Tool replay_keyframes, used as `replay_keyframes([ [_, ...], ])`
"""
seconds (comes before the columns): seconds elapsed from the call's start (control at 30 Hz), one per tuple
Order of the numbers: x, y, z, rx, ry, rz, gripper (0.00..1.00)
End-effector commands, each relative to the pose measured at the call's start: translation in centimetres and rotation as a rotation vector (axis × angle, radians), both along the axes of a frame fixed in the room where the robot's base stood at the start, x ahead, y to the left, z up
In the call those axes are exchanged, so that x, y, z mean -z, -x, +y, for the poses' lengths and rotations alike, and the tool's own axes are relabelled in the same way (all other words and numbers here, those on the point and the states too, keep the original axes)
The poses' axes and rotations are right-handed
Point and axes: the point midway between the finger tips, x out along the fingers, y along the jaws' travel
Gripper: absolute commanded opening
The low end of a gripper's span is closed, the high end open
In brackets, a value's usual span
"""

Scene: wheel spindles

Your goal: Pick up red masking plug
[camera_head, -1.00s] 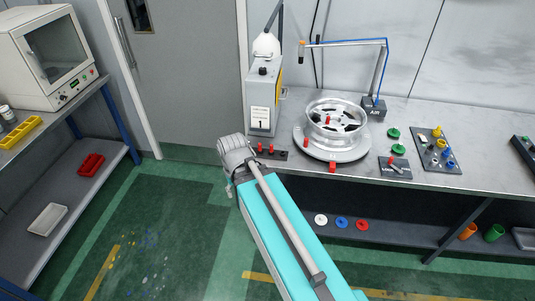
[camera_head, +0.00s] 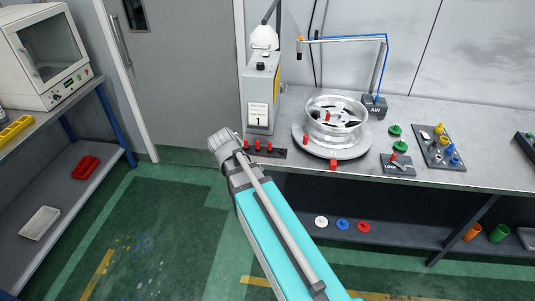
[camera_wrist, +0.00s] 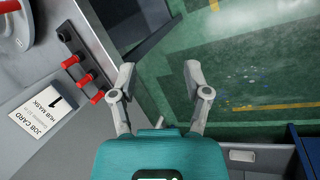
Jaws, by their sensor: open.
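Three red masking plugs stand in a dark rack (camera_head: 280,154) on the bench's front left, the middle one here (camera_head: 258,145). In the wrist view the plugs (camera_wrist: 84,80) form a slanting row in the rack (camera_wrist: 66,36), left of my gripper. My gripper (camera_wrist: 160,74) is open and empty, its fingers spread over the floor beside the bench edge. In the head view my arm's end (camera_head: 222,142) is just left of the rack, and its fingers are mostly hidden.
A wheel (camera_head: 345,106) with red plugs sits on a round turntable (camera_head: 350,152) right of the rack. A grey box (camera_head: 260,85) with a job card (camera_head: 258,114) stands behind the rack. Green caps (camera_head: 395,129) and a peg board (camera_head: 430,160) are farther right. Floor at left is clear.

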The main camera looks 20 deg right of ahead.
Motion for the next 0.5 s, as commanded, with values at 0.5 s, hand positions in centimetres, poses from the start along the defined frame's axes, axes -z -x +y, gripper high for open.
replay_keyframes([
  [0.5, 3.2, -11.9, -4.9, -0.733, 0.643, 0.418, 0.62],
])
